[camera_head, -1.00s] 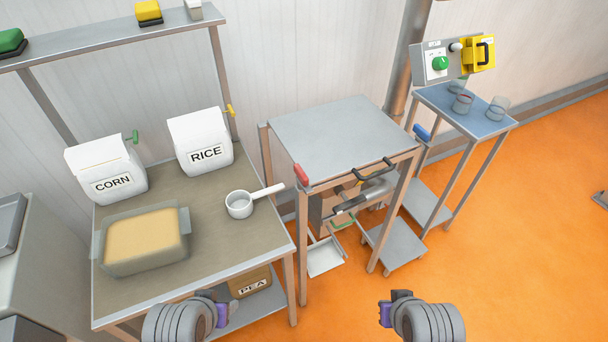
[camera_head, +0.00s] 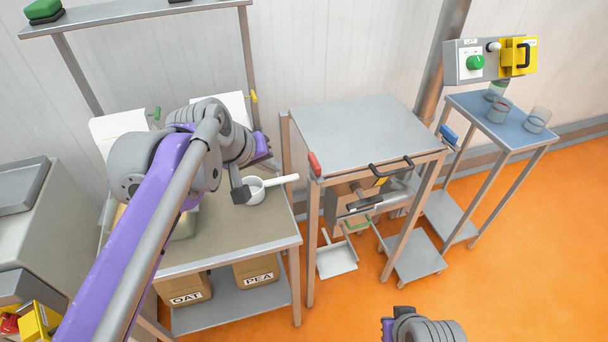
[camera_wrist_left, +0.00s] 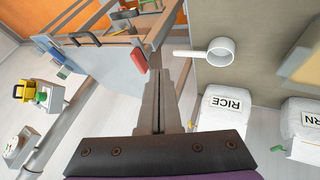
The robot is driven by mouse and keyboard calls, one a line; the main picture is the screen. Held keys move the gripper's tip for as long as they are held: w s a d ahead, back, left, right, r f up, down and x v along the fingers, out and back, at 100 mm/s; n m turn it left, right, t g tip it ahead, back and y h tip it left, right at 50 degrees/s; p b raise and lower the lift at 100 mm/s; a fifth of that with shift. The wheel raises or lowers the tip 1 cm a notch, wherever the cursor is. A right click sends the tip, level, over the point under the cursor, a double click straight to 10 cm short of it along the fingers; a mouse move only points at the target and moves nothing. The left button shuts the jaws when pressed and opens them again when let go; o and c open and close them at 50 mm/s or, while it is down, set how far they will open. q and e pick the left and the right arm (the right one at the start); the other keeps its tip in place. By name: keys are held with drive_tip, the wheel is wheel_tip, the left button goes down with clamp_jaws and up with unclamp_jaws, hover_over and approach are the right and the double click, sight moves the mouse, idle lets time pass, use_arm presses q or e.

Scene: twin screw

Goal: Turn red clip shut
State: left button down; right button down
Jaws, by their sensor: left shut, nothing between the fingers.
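A red handle-like piece (camera_head: 314,163), the only red clip-like thing I can make out, sits at the front left corner of the grey-topped stand (camera_head: 362,136). It also shows in the left wrist view (camera_wrist_left: 138,61), just beyond and left of my fingertips. My left gripper (camera_head: 240,194) is shut and empty, above the worktable beside the white pan (camera_head: 255,191), left of the red piece and apart from it. Its closed fingers show in the left wrist view (camera_wrist_left: 160,82). My right gripper (camera_head: 387,328) is at the bottom edge, mostly cut off.
My left arm hides much of the worktable (camera_head: 270,228) and the bags at its back. Black handles (camera_head: 391,168) stick out from the stand's front. A blue piece (camera_head: 449,135) is on its right. A blue-topped table (camera_head: 478,122) with glasses stands farther right. Orange floor is clear in front.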

use_arm(q)
drive_tip(key=shift+w+d+r, duration=0.1)
drive_tip(key=shift+w+r, duration=0.15)
approach(313, 174)
wheel_tip(313, 174, down, 4)
drive_tip(key=w+a, duration=0.1)
drive_tip(key=a, duration=0.1)
drive_tip(key=d, duration=0.1)
drive_tip(key=w+d, duration=0.1)
drive_tip(key=d, duration=0.1)
drive_tip(key=shift+w+d+b, duration=0.25)
drive_tip(key=shift+d+b, duration=0.05)
drive_tip(key=shift+d, duration=0.05)
